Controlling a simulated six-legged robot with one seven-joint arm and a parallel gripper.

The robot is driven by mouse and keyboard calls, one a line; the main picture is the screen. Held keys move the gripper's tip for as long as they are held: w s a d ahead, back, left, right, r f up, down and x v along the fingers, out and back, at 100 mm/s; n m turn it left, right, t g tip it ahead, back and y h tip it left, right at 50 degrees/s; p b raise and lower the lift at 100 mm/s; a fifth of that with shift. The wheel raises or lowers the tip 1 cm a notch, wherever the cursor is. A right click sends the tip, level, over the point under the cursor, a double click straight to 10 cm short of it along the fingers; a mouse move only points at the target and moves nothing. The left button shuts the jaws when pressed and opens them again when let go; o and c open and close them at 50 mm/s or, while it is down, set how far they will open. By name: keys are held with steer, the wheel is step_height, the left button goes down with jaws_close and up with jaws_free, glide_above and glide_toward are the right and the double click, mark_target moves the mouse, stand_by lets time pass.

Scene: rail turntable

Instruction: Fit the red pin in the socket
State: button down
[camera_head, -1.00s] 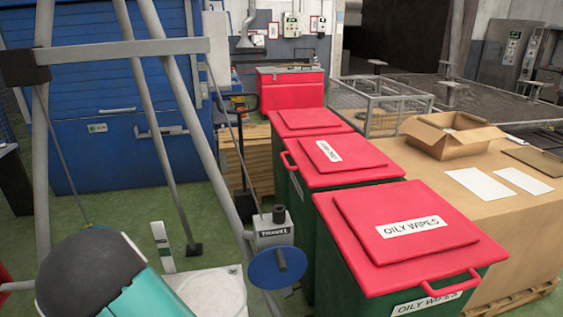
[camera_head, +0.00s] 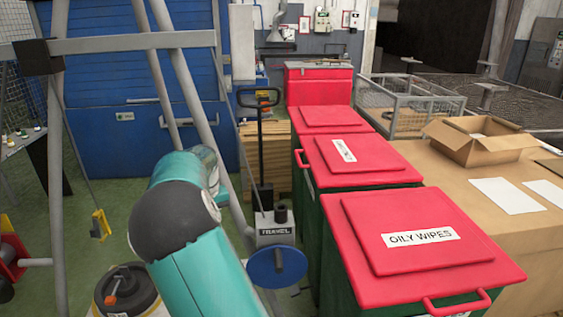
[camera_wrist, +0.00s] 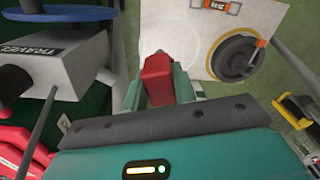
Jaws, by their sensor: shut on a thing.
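The red pin (camera_wrist: 157,80) is a blocky red piece in the wrist view. My gripper (camera_wrist: 158,90) is shut on it, with a pale finger on each side. The pin's far end is over or near the edge of a white plate (camera_wrist: 195,62); I cannot tell whether it touches. A black round fitting with an orange lever (camera_wrist: 233,55) lies on the plate, right of the pin. It also shows at the lower left of the head view (camera_head: 128,288). I cannot make out the socket for certain. In the head view my teal arm hides my gripper and the pin.
A grey box marked TRAVEL (camera_head: 275,234) with a blue handwheel (camera_head: 277,267) stands right of my arm. Grey frame posts (camera_head: 57,170) rise at left, with a yellow hanging piece (camera_head: 100,225). Red-lidded bins (camera_head: 420,262) fill the right. Green floor shows at left.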

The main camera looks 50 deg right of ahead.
steer(key=s+d+r+m, duration=0.2)
steer(key=s+d+r, duration=0.3)
steer(key=d+r, duration=0.3)
steer(key=s+d+r+m, duration=0.1)
steer(key=s+d+r, duration=0.5)
steer(key=d+r, duration=0.3)
steer(key=shift+d+m, duration=0.4)
steer(key=shift+d, duration=0.05)
steer(key=shift+s, duration=0.1)
steer(key=shift+f, duration=2.9)
steer(key=shift+f, duration=2.8)
steer(key=c, duration=1.1)
jaws_free()
steer(key=shift+o, duration=0.2)
steer(key=shift+r, duration=0.1)
